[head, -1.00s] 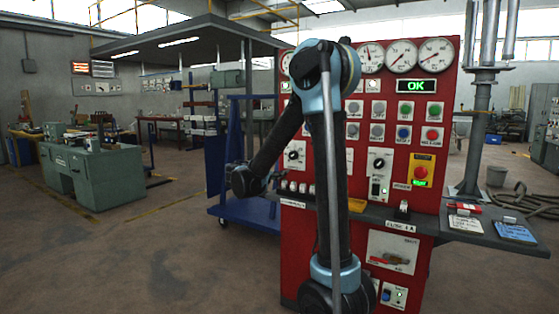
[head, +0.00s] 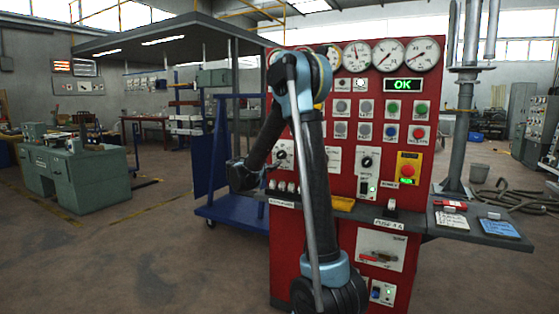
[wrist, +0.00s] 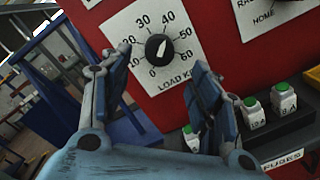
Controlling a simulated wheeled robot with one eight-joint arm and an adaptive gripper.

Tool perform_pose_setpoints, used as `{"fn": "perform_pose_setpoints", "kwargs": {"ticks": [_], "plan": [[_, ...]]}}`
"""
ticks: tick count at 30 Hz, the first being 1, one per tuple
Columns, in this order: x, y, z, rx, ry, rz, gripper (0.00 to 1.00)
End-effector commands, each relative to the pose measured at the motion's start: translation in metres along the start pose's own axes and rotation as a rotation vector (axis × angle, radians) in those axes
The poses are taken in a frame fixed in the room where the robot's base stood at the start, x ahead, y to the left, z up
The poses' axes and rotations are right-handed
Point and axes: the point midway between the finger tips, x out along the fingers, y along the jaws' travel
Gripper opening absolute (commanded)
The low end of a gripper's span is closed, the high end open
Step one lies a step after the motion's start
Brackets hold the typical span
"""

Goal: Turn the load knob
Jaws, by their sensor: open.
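The load knob (wrist: 158,48) is a round black knob on a white dial plate with numbers up to 60 and the label "LOAD". In the head view the knob (head: 280,154) is at the left edge of the red panel. My gripper (wrist: 163,62) is open and empty, fingers spread to either side of the dial's lower part. I cannot tell how close the fingertips are to the panel.
Fuse blocks with green tops (wrist: 284,97) stand on a ledge right of and below my right finger. A yellow box with a red stop button (head: 408,169) is further right. A blue cart (head: 236,215) stands left of the panel.

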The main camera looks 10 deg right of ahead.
Motion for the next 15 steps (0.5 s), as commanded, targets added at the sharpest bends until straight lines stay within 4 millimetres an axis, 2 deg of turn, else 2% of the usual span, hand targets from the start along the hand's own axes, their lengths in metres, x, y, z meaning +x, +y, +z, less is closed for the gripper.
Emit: {"fn": "perform_pose_setpoints", "kwargs": {"ticks": [6,15], "plan": [[0.037,-0.001,0.001,0.000,-0.002,-0.002,0.56],[0.061,-0.001,0.001,0.000,-0.001,-0.001,0.56]]}}
